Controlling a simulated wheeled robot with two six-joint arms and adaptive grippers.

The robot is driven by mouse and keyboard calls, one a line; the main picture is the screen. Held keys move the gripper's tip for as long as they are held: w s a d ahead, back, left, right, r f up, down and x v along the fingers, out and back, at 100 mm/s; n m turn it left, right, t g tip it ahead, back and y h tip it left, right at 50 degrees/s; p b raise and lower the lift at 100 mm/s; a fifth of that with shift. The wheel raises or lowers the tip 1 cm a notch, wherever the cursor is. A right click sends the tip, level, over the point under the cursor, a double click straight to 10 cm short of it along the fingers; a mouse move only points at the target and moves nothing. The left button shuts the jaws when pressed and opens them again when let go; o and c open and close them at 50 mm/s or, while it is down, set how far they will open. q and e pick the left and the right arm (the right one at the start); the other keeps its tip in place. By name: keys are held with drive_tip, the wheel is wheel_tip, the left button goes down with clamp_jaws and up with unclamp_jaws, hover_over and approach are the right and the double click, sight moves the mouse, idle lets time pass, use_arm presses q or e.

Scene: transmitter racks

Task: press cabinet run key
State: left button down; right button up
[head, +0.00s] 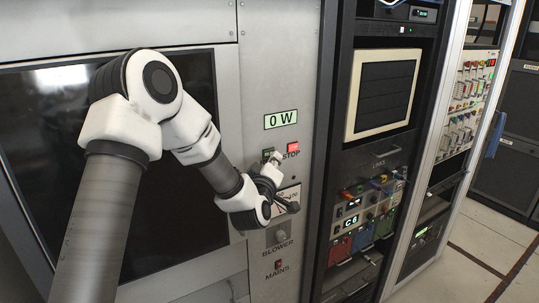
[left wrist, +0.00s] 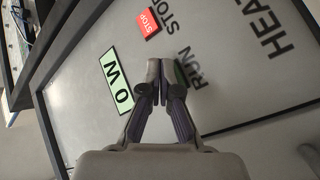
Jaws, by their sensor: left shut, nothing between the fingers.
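The grey cabinet panel (head: 281,90) carries a green run key (head: 267,154), with a red STOP key (head: 293,147) to its right. In the left wrist view the green run key (left wrist: 180,73) shows partly hidden behind a finger, beside the word RUN; the red STOP key (left wrist: 146,22) is in clear sight. My left gripper (head: 273,161) is shut and empty, its fingertips close to the run key. In the left wrist view the shut fingertips (left wrist: 160,66) overlap the key's edge; I cannot tell whether they touch it.
A green display (head: 281,119) reading 0 W sits above the keys. Below are a gauge partly hidden by my arm, a BLOWER knob (head: 279,237) and a MAINS switch (head: 278,265). A dark glass panel (head: 170,215) lies left, an equipment rack (head: 385,100) right.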

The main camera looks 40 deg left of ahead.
use_arm(q)
drive_tip(key=shift+w+a, duration=0.1)
drive_tip(key=shift+a, duration=0.2)
drive_tip(key=shift+w+a, duration=0.15)
drive_tip(key=shift+a, duration=0.15)
idle(0.7)
drive_tip(key=shift+s+d+b, duration=0.3)
drive_tip(key=shift+d+b, duration=0.2)
drive_tip(key=shift+d, duration=0.25)
drive_tip(key=d, duration=0.1)
drive_tip(key=s+d+b, duration=0.1)
drive_tip(key=d, duration=0.1)
drive_tip(key=s+d+b, duration=0.1)
drive_tip(key=shift+d, duration=0.3)
